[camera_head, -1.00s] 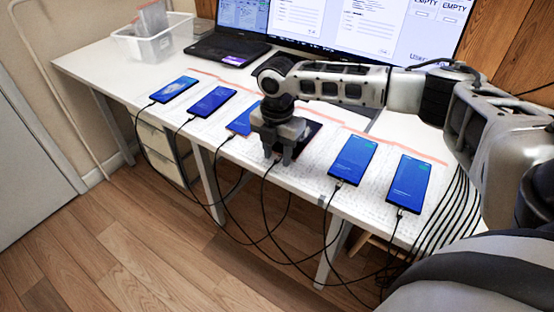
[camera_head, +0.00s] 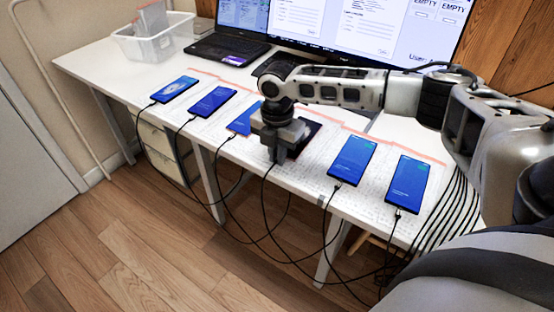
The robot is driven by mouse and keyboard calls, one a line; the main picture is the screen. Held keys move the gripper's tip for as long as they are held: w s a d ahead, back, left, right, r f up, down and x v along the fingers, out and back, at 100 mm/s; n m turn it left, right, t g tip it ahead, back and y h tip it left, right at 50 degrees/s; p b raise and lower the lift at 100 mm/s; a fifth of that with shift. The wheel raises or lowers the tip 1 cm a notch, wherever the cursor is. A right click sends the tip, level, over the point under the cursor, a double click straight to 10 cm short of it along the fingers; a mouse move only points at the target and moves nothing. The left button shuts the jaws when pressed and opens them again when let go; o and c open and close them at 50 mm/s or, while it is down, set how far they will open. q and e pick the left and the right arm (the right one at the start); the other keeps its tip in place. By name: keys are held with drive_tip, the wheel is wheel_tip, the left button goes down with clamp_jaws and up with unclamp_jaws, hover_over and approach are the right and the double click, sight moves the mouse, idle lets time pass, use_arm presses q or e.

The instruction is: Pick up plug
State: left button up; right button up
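My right gripper (camera_head: 278,160) points down at the front edge of the table, at the near end of a dark-screened phone (camera_head: 308,135). A black cable (camera_head: 264,190) rises from below to the gripper's fingertips. The plug at its upper end is hidden by the fingers, so I cannot tell whether they are shut on it. The gripper also covers part of the dark phone and sits just right of a partly hidden blue phone (camera_head: 240,122). My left gripper is not in view.
Blue-lit phones with cables lie on both sides: two at left (camera_head: 175,90) (camera_head: 212,101) and two at right (camera_head: 352,158) (camera_head: 407,183). A laptop (camera_head: 228,50), a white basket (camera_head: 153,40) and a large monitor (camera_head: 345,25) stand behind. Several cables hang before the table (camera_head: 110,62).

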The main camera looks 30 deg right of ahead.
sight(276, 159)
clamp_jaws()
drive_tip(key=shift+b, duration=0.6)
wheel_tip(276, 159, up, 3)
drive_tip(key=shift+w+r+p, duration=0.1)
drive_tip(key=shift+r+p, duration=0.1)
drive_tip(key=shift+p, duration=0.15)
drive_tip(key=s+a+r+p, duration=0.1)
drive_tip(key=s+a+r, duration=0.4)
drive_tip(key=s+r, duration=0.5)
drive_tip(key=s, duration=0.3)
drive_tip(key=shift+a+p, duration=0.2)
drive_tip(key=shift+p, duration=0.15)
